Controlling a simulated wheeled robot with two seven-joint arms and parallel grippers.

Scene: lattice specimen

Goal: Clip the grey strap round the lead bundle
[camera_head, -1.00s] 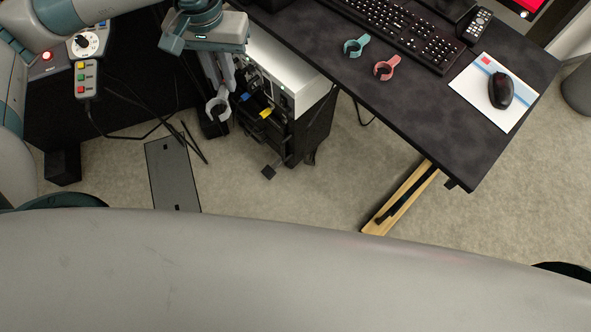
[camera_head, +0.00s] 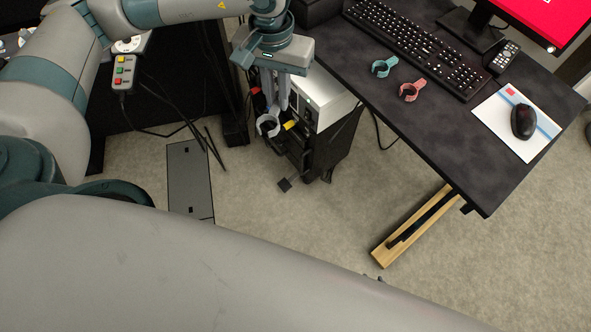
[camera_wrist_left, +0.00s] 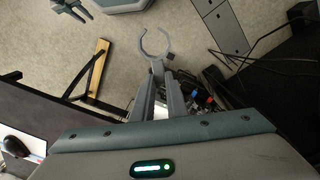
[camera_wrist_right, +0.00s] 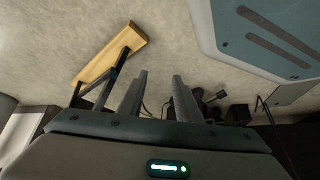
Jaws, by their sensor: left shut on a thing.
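The grey strap (camera_head: 268,126) is an open C-shaped clip with a stem. My left gripper (camera_head: 275,106) is shut on its stem, pointing down beside the computer's cabled side. In the left wrist view the strap (camera_wrist_left: 142,43) stands out past the fingertips (camera_wrist_left: 160,72), its ring empty with carpet showing through. I cannot single out the lead bundle; thin black leads (camera_head: 208,140) hang left of the computer, and coloured plugs (camera_head: 291,125) sit close right of the strap. My right gripper (camera_wrist_right: 159,78) is open and empty over the carpet.
The computer (camera_head: 325,110) stands under the dark desk (camera_head: 440,130). On the desk are a teal clip (camera_head: 383,67), a pink clip (camera_head: 411,91), a keyboard (camera_head: 420,45) and a mouse (camera_head: 523,121). A grey floor plate (camera_head: 189,180) and a wooden desk foot (camera_head: 412,228) lie beside clear carpet.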

